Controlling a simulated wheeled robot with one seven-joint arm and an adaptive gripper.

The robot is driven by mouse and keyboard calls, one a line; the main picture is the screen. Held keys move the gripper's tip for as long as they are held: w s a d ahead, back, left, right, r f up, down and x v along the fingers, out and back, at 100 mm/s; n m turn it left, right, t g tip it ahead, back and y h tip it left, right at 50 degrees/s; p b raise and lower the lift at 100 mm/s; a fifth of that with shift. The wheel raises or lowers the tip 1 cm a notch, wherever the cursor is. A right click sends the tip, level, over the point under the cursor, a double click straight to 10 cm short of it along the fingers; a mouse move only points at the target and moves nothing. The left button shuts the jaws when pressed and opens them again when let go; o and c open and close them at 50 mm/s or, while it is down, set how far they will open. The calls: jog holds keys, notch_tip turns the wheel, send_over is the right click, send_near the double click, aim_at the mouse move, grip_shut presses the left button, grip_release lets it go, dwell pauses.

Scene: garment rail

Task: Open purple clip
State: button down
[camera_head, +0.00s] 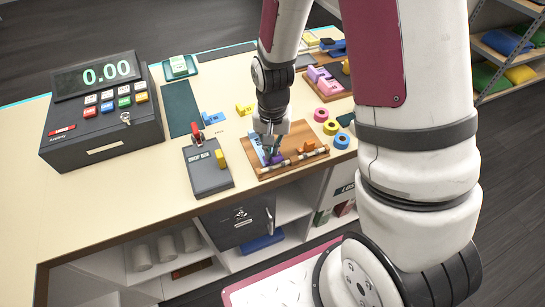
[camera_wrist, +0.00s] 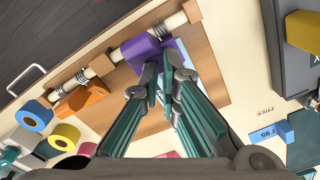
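The purple clip (camera_wrist: 143,53) sits on a pale rail (camera_wrist: 100,66) mounted on a wooden board (camera_wrist: 205,62). It also shows in the head view (camera_head: 276,158), partly hidden by my gripper. In the wrist view my gripper (camera_wrist: 160,78) points at the purple clip, its two fingertips close together right at the clip's near side. The fingers seem to touch or straddle part of the clip, but the exact contact is hidden. Whether they are shut on it I cannot tell.
A blue tape roll (camera_head: 341,141) and a card terminal (camera_head: 207,167) flank the board. A cash register (camera_head: 100,112) stands at the left. The counter's front left is clear.

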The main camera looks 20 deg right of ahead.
jog(key=shift+s+p, duration=1.15)
jog(key=shift+s, duration=2.2)
notch_tip(320, 180, up, 9)
jog(key=p, duration=0.4)
jog(key=shift+s, duration=0.2)
jog(key=shift+f, duration=0.1)
notch_tip(320, 180, up, 14)
jog(key=n+t+b, duration=0.2)
jog(key=s+r+n+t+b, duration=0.3)
jog(key=s+r+n, duration=0.1)
jog(key=s+r, duration=0.4)
jog(key=shift+s+r+b, duration=0.3)
jog(key=shift+s+b, duration=0.05)
jog(key=shift+s, duration=0.3)
